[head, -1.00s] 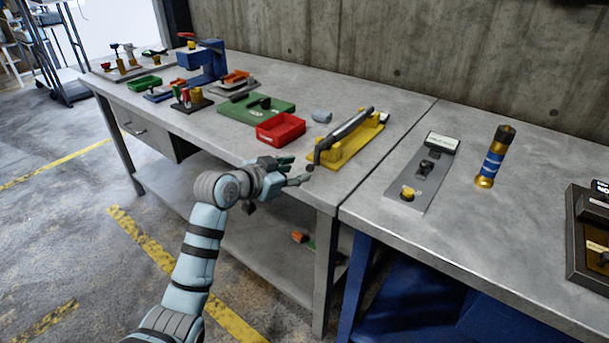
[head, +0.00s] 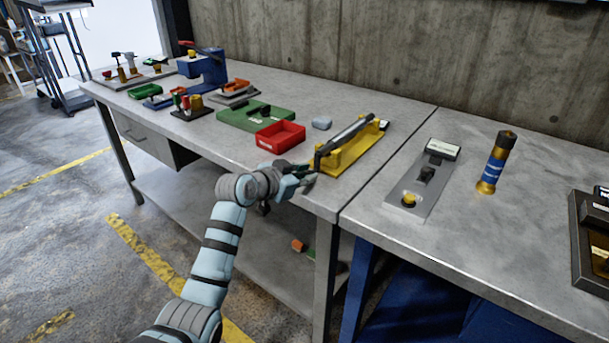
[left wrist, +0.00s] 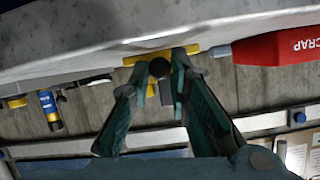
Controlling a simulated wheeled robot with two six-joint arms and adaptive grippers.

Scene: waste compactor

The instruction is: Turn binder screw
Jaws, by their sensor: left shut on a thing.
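The binder has a yellow base (head: 361,154) and a long dark bar (head: 350,132) lying along it, near the right end of the left workbench. Its near end has a dark round screw knob (left wrist: 159,68), clear in the left wrist view. The yellow base also shows there (left wrist: 192,49). My left gripper (head: 312,180) is at the bench's front edge, at the near end of the binder. In the left wrist view its two teal fingers (left wrist: 160,72) flank the knob and are shut on it. In the head view the gripper hides the knob. My right gripper is out of view.
A red bin (head: 280,137) stands left of the binder, with a green tray board (head: 243,116) beyond it. A grey plate with a yellow knob (head: 409,198) and a gold-and-blue cylinder (head: 492,170) stand on the right bench (head: 480,240).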

